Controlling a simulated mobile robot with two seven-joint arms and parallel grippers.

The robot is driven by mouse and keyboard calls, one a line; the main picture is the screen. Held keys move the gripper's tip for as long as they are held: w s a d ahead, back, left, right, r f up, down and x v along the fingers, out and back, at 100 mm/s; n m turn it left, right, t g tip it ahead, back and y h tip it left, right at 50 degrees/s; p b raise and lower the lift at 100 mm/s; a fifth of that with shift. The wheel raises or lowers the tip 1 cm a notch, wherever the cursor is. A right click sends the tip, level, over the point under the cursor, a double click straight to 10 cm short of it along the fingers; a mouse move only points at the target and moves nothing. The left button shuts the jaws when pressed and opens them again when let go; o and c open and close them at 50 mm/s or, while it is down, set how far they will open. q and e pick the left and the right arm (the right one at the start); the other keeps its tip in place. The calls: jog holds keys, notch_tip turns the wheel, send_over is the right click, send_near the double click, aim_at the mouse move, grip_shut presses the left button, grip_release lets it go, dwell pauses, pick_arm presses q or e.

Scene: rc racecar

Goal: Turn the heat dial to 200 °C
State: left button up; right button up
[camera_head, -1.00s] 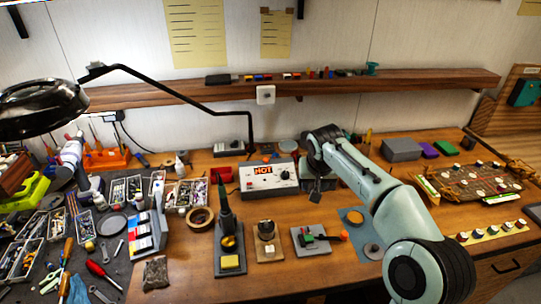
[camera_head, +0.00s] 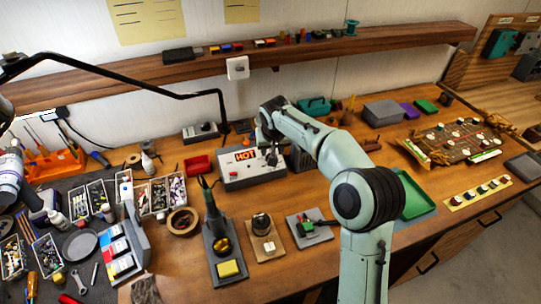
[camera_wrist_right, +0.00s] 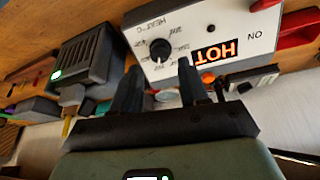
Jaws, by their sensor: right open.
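The white heat station (camera_head: 252,178) stands on the bench with its orange HOT display (camera_head: 246,155) lit. In the right wrist view its round black heat dial (camera_wrist_right: 159,49) sits in a ring of printed numbers, too small to read surely. My right gripper (camera_wrist_right: 159,68) is open. Its two dark fingertips lie on either side of the dial's line, close to the station's face; I cannot tell whether they touch the dial. In the head view the gripper (camera_head: 268,138) is at the station's right end and partly covers it. My left gripper is out of view.
A dark box with a green light (camera_wrist_right: 85,60) stands close beside the station. A red tray (camera_head: 199,165) is on its left. A wooden shelf (camera_head: 150,75) runs behind.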

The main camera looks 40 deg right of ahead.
jog(key=x, duration=0.5)
jog(key=shift+w+d+f, duration=0.15)
jog(key=shift+w+f, duration=0.1)
jog(key=shift+f, duration=0.1)
jog(key=c, duration=0.8)
